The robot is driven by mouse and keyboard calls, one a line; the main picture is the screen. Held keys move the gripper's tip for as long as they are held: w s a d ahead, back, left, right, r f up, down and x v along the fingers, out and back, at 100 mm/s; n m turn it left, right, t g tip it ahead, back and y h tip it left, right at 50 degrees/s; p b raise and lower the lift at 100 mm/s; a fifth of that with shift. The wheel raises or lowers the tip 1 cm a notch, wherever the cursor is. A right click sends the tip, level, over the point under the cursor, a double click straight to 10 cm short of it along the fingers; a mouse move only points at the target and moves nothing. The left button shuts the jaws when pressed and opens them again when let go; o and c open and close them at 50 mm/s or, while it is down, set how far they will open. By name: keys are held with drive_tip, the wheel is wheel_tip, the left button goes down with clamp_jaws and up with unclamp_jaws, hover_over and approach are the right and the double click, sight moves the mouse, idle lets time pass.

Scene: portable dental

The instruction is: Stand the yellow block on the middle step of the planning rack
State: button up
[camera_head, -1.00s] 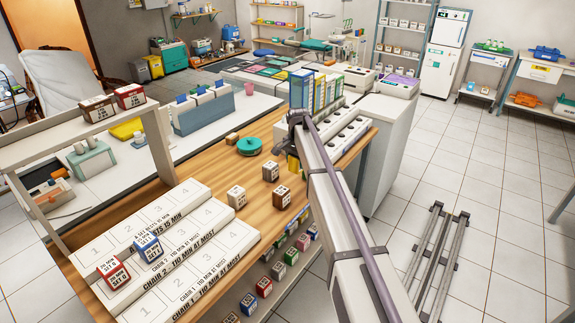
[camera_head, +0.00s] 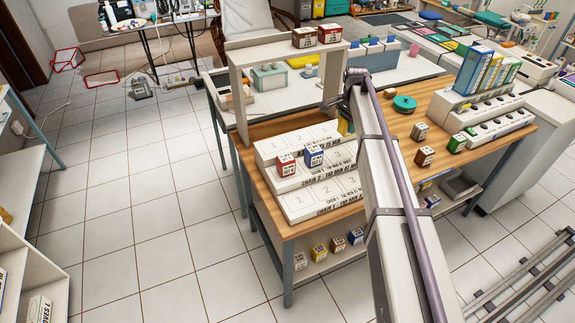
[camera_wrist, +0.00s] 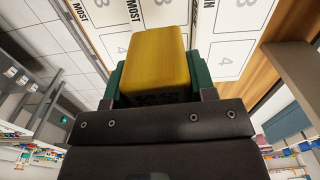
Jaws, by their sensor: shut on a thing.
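The yellow block (camera_wrist: 158,60) is held between the green fingers of my gripper (camera_wrist: 157,85), with dark print on its near face. In the head view a sliver of the yellow block (camera_head: 343,126) shows beside my arm, near the right end of the rack's top step; the gripper itself is hidden there. The white planning rack (camera_head: 290,206) has three numbered steps. A red block (camera_head: 286,165) and a blue block (camera_head: 314,155) stand on its middle step, at the left. The wrist view shows the rack's numbered slots (camera_wrist: 228,57) beyond the held block; the gap is unclear.
A shelf frame (camera_head: 240,95) with two blocks on top stands behind the rack. To the right on the wooden table are a teal disc (camera_head: 404,103), loose brown blocks (camera_head: 424,156), a green block (camera_head: 457,143) and binders (camera_head: 480,72). My arm hides the rack's right part.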

drive_tip(key=shift+s+a+m, duration=0.15)
drive_tip(key=shift+a, duration=0.45)
drive_tip(key=shift+s+a+m, duration=0.15)
drive_tip(key=shift+a, duration=0.4)
drive_tip(key=shift+d, duration=0.1)
drive_tip(key=b, duration=0.7)
hover_over(338, 155)
wheel_tip(338, 155, down, 7)
drive_tip(key=shift+w, duration=0.1)
wheel_tip(338, 155, down, 4)
drive_tip(key=b, duration=0.3)
drive_tip(key=shift+r, duration=0.45)
drive_tip(key=shift+c, duration=0.4)
drive_tip(key=shift+f+b, duration=0.3)
drive_tip(key=o, duration=1)
drive_tip(key=shift+r, duration=0.1)
